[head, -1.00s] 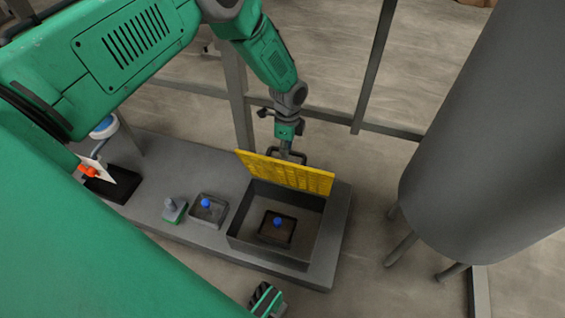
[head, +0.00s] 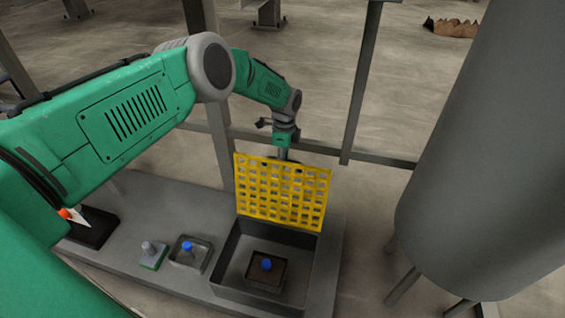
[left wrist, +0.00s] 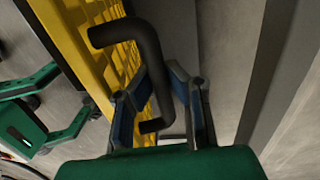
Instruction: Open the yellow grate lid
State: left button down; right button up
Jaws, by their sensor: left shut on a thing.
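The yellow grate lid (head: 283,192) stands nearly upright at the back edge of the grey open box (head: 262,300). My right gripper is not in view.
Inside the box is a small dark tray with a blue-topped piece (head: 266,265). Left of it on the grey platform are a small tray (head: 190,254) and a green-based piece (head: 152,255). A large grey tank (head: 470,170) stands right. A grey frame rail (head: 380,160) runs behind.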

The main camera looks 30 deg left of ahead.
pick_arm(q)
jog(key=shift+w+a+r, duration=0.15)
jog(key=shift+w+a, duration=0.15)
jog(key=shift+w, duration=0.2)
jog(key=c, duration=1.5)
grip_release()
jog(key=shift+c, duration=0.2)
jog(key=shift+s, duration=0.1)
notch_tip(320, 180, up, 7)
jog(key=shift+w, duration=0.35)
